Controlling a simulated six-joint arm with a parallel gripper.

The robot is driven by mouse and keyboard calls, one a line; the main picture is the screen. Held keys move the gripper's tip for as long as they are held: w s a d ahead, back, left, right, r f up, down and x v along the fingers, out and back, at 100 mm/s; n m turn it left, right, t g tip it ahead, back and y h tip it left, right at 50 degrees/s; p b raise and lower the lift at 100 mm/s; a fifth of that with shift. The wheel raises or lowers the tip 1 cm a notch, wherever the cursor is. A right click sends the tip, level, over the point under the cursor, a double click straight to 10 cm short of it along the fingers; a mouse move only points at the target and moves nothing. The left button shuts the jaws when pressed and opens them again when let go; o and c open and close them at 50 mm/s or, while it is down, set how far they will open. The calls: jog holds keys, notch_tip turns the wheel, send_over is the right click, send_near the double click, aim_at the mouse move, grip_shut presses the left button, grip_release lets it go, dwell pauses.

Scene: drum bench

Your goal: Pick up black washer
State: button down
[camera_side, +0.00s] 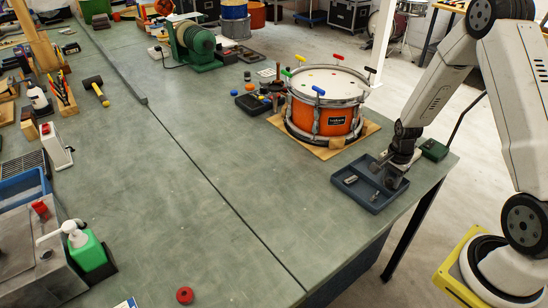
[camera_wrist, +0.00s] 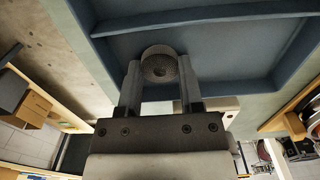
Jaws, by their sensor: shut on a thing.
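My gripper (camera_wrist: 160,80) is shut on a round, dark grey piece that I take for the black washer (camera_wrist: 160,67); it sits between the two fingertips. In the wrist view the blue-grey tray (camera_wrist: 225,42) lies behind it. In the side view my gripper (camera_side: 386,170) reaches down into the right part of the tray (camera_side: 346,191) at the bench's right corner. The washer cannot be made out there. Whether it touches the tray floor I cannot tell.
Small metal parts (camera_side: 350,179) lie in the tray's left compartment. An orange drum (camera_side: 327,103) with coloured tuning keys stands on a wooden board just behind the tray. The middle bench is clear.

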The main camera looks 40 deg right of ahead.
jog(key=shift+r, duration=0.2)
jog(key=shift+r, duration=0.9)
jog(key=s+r, duration=0.1)
jog(key=r, duration=0.1)
jog(key=s+a+r, duration=0.1)
jog(key=s+r, duration=0.1)
jog(key=s+a+r, duration=0.1)
jog(key=r, duration=0.1)
jog(key=shift+s+r, duration=0.15)
jog(key=shift+r, duration=0.15)
jog(key=s+a+r, duration=0.4)
jog(key=s, duration=0.4)
jog(key=shift+s, duration=0.15)
jog(key=shift+r, duration=0.1)
